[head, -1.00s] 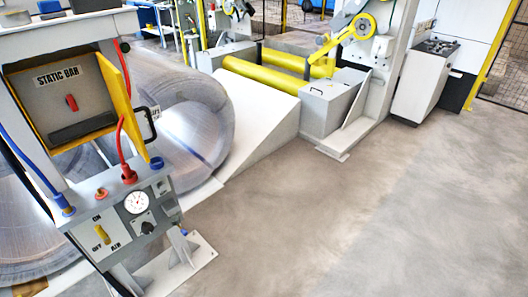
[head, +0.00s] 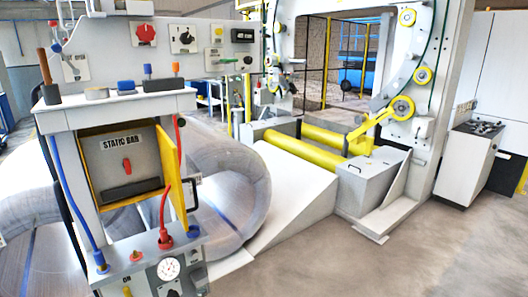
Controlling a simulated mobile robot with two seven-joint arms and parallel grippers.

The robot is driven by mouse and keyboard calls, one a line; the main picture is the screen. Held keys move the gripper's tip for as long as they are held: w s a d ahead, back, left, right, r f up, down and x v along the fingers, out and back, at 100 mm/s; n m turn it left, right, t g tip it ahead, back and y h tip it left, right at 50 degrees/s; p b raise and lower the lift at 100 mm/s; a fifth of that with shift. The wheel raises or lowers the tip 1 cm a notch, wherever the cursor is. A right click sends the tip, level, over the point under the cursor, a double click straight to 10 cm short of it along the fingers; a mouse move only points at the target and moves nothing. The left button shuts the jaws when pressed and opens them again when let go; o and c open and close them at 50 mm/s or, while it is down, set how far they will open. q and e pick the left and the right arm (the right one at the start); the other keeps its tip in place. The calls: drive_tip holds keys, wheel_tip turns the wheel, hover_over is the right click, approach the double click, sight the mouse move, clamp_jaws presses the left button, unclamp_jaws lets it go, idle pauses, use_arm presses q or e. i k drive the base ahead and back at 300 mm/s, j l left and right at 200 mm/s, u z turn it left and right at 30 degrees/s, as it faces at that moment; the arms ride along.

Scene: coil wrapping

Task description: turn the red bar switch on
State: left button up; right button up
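The red bar switch (head: 127,166) sits on the dark grey panel labelled STATIC BAR (head: 112,176), inside an open box with yellow edges at the left of the head view. Its small red handle looks close to upright with a slight tilt; I cannot tell from this whether it is on or off. The yellow door (head: 168,165) of the box stands open to the right. Neither of my grippers is in view, and nothing touches the switch.
Below the box, a grey control unit (head: 150,262) carries a gauge and hoses. A shelf (head: 118,108) above holds small items. Large wrapped coils (head: 235,190) lie behind. A white ramp (head: 290,195) leads to yellow rollers (head: 322,138). Floor at lower right is clear.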

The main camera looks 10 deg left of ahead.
sight(126, 164)
drive_tip(key=u, duration=0.75)
drive_tip(key=i+l+u, duration=0.1)
drive_tip(key=l+u, duration=0.65)
drive_tip(key=u, duration=0.2)
drive_tip(key=l+u, duration=0.3)
drive_tip(key=l, duration=0.65)
drive_tip(key=k+l, duration=0.1)
drive_tip(key=l, duration=0.55)
drive_tip(key=k+j, duration=0.15)
drive_tip(key=j, duration=0.25)
